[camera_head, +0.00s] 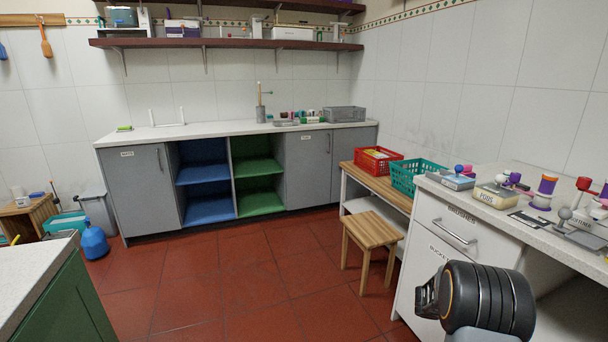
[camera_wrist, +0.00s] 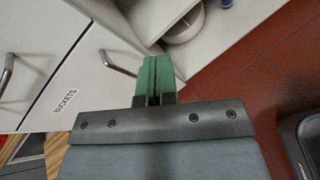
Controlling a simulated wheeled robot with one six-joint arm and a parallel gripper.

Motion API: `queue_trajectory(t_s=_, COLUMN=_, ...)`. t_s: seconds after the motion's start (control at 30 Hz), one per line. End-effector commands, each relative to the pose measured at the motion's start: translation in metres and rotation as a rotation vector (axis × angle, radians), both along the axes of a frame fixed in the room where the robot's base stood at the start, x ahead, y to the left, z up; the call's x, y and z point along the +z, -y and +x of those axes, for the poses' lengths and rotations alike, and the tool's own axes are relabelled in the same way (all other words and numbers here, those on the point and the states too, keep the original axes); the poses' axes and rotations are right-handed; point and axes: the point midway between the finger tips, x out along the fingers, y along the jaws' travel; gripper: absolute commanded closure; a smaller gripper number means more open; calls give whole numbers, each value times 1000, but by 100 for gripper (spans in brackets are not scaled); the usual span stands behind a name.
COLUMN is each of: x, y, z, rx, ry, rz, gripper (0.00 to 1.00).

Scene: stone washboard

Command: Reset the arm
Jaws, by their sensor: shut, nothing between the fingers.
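In the wrist view my gripper (camera_wrist: 153,70) is shut, its two green fingertips pressed together with nothing between them. It hangs in front of a white cabinet whose door (camera_wrist: 50,65) is labelled BUCKETS. In the head view my arm shows at the lower right as a dark ringed part. It is in front of the same white cabinet (camera_head: 424,250), which has a drawer labelled BRUSHES above the BUCKETS door. The fingertips are not visible in the head view.
Red tiled floor (camera_head: 250,280) is open in the middle. A wooden stool (camera_head: 370,232) stands left of the white cabinet. A low table holds a red basket (camera_head: 377,158) and a teal basket (camera_head: 410,180). A green cabinet (camera_head: 75,305) is at lower left, and a blue jug (camera_head: 94,243) stands beyond it.

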Motion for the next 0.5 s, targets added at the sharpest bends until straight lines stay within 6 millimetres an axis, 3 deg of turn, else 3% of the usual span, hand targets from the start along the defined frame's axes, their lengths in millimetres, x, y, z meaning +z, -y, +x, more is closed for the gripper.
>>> queue_trajectory(t_s=0.03, x=18, y=-16, z=-18, rx=-97, ry=83, rz=78, gripper=100)
queue_trajectory(t_s=0.2, x=64, y=-91, z=-73, rx=-445, ry=373, rz=354, gripper=100)
queue_trajectory(t_s=0.5, x=185, y=-250, z=-136, rx=-937, ry=803, rz=860, gripper=100)
